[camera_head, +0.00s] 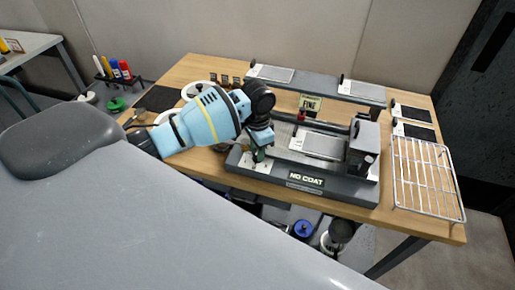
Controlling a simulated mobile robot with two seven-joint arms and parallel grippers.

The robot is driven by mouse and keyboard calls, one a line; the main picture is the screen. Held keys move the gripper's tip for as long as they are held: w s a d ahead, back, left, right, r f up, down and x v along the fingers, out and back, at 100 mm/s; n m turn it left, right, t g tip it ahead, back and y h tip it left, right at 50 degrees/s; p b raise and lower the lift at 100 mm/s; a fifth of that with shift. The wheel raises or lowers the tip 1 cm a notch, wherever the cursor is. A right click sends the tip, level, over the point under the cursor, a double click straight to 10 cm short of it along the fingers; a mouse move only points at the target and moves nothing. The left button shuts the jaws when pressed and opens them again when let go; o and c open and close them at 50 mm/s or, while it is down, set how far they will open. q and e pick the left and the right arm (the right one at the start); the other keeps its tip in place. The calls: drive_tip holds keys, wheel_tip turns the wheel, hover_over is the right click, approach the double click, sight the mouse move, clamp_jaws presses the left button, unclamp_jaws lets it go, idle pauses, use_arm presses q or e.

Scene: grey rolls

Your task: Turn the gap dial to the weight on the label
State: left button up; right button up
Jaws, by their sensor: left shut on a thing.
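A grey roll machine (335,189) stands on the wooden table, with a "NO COAT" plate (307,178) on its front. My left gripper (260,154) is at the machine's left end, pointing down and shut on a small part there. That part looks like the gap dial, but the fingers hide most of it, so its setting cannot be read. A small pale green label (310,102) behind the machine reads "FINE"; the smaller line above it is too small to read. My right gripper is not in view.
A wire rack (425,175) stands at the table's right end. A long grey bar with pale plates (272,73) lies along the back edge. White round rolls (197,89) and a dark mat (158,98) are at the left. Dark pads (412,113) lie at the back right.

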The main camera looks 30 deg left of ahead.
use_arm(q)
drive_tip(key=o, duration=1)
drive_tip(key=shift+c, duration=0.2)
drive_tip(key=shift+r, duration=4)
drive_tip(key=shift+f, duration=0.1)
